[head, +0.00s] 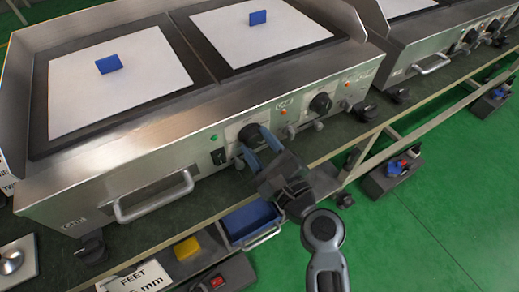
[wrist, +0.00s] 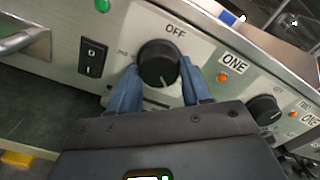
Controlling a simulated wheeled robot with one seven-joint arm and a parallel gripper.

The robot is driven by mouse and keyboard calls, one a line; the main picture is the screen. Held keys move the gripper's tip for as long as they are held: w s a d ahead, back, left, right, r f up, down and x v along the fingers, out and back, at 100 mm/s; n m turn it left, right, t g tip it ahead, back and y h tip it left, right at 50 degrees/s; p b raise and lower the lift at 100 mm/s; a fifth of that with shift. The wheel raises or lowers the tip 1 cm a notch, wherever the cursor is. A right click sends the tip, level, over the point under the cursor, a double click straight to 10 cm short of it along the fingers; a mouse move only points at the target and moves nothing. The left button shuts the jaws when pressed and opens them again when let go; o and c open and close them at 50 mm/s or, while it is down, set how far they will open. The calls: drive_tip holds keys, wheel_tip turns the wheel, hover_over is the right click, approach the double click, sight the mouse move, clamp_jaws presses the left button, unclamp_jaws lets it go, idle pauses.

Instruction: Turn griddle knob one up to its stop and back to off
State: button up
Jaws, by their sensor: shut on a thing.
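The griddle (head: 150,170) is a steel unit with two plates along the bench. Knob one (wrist: 159,62) is a round black knob beside the ONE label (wrist: 234,64), with OFF (wrist: 175,30) printed above it. A small white mark shows near the knob's lower edge. In the head view the knob (head: 249,132) is partly hidden by my gripper. My gripper (head: 258,142) has blue fingers, one on each side of the knob; the wrist view shows the same gripper (wrist: 160,78) shut on it.
A black rocker switch (wrist: 92,57) and a green lamp (wrist: 102,5) lie left of the knob. A second black knob (head: 320,103) is to the right. A steel front handle (head: 153,200) sticks out at left. A blue drawer (head: 250,221) is below.

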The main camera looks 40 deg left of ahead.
drive_tip(key=n+b, duration=0.1)
drive_tip(key=n, duration=0.1)
drive_tip(key=n+b, duration=0.2)
drive_tip(key=shift+f+n, duration=0.2)
drive_tip(key=shift+n, duration=0.1)
drive_tip(key=n+b, duration=0.3)
drive_tip(key=shift+n, duration=0.4)
drive_tip(key=n+b, duration=0.3)
drive_tip(key=shift+r+n, duration=0.1)
drive_tip(key=shift+n, duration=0.2)
drive_tip(key=n+b, duration=0.2)
drive_tip(key=n, duration=0.1)
drive_tip(key=shift+n+b, duration=0.3)
drive_tip(key=shift+b, duration=0.1)
drive_tip(key=n+b, duration=0.4)
drive_tip(key=n, duration=0.1)
drive_tip(key=n+b, duration=0.4)
drive_tip(key=n, duration=0.1)
drive_tip(key=shift+s+r+n, duration=0.1)
drive_tip(key=shift+r+n, duration=0.1)
drive_tip(key=shift+n, duration=0.1)
